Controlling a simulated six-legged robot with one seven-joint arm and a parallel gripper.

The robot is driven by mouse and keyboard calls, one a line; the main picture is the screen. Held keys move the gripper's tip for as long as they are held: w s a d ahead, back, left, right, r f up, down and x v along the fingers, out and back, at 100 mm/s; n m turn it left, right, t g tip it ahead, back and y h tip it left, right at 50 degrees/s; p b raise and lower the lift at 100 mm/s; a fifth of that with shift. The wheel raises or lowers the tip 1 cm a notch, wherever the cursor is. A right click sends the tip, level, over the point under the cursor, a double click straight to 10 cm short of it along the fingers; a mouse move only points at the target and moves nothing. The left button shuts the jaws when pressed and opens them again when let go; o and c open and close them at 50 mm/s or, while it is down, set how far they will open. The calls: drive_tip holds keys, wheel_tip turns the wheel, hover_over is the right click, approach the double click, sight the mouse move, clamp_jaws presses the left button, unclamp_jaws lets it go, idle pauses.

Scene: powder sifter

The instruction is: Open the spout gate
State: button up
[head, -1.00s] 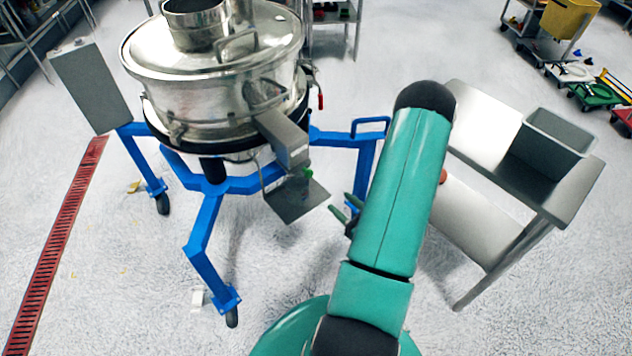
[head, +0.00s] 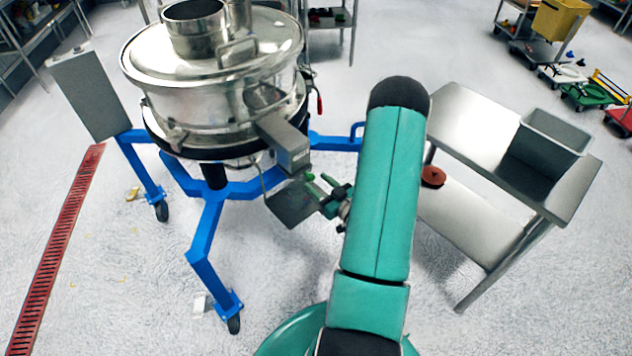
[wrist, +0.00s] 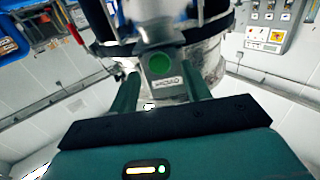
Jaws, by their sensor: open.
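The steel sifter (head: 215,85) stands on a blue wheeled frame, and its box-shaped spout (head: 286,146) slopes down toward my arm. A small green knob (head: 309,177) sits at the spout's lower end. A grey plate (head: 290,205) is below the spout; I cannot tell whether it is the gate. My gripper (head: 326,193) is open, close to the right of the knob. In the wrist view the round green knob face (wrist: 160,63) lies between my open fingers (wrist: 160,76), with a labelled grey face below it. Contact cannot be told.
A steel table (head: 470,125) with a grey bin (head: 548,143) stands at the right, a red-brown round object (head: 433,176) on its lower shelf. The blue frame leg (head: 207,240) stands left of my arm. Floor between is clear.

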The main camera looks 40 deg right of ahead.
drive_tip(key=shift+w, duration=0.95)
